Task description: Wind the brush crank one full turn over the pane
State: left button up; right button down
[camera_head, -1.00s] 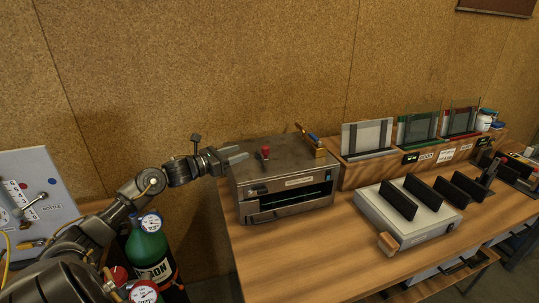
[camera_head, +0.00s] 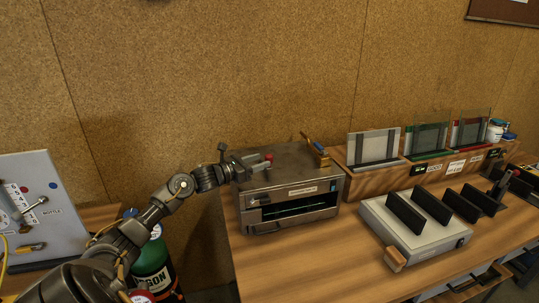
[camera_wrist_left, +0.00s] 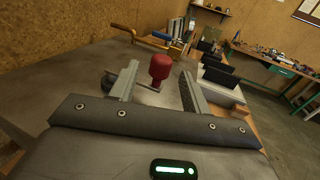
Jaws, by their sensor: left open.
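The brush crank's red knob (camera_head: 268,157) stands upright on top of the grey metal box (camera_head: 285,215) on the bench. In the left wrist view the red knob (camera_wrist_left: 160,67) sits between the two fingers, with a gap to each side. My left gripper (camera_head: 257,164) is open and level with the knob, just above the box's top. It also shows in the left wrist view (camera_wrist_left: 160,85). A greenish pane edge (camera_head: 300,209) shows inside the box's front slot. The brush itself is hidden. My right gripper is not in view.
A white unit with black upright plates (camera_head: 415,225) is to the right. Framed panes (camera_head: 374,146) stand in a wooden rack behind. A green gas bottle (camera_head: 150,262) is below left.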

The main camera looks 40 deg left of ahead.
aim_at(267, 156)
pick_arm(q)
jog(key=x, duration=0.1)
jog(key=p+x, duration=0.1)
jog(key=x, duration=0.1)
jog(key=shift+w+d+r, duration=0.15)
jog(key=shift+w+r, duration=0.1)
jog(key=shift+w, duration=0.05)
jog(key=shift+w+d+f, duration=0.15)
jog(key=shift+w+f, duration=0.05)
jog(key=shift+w, duration=0.3)
grip_shut()
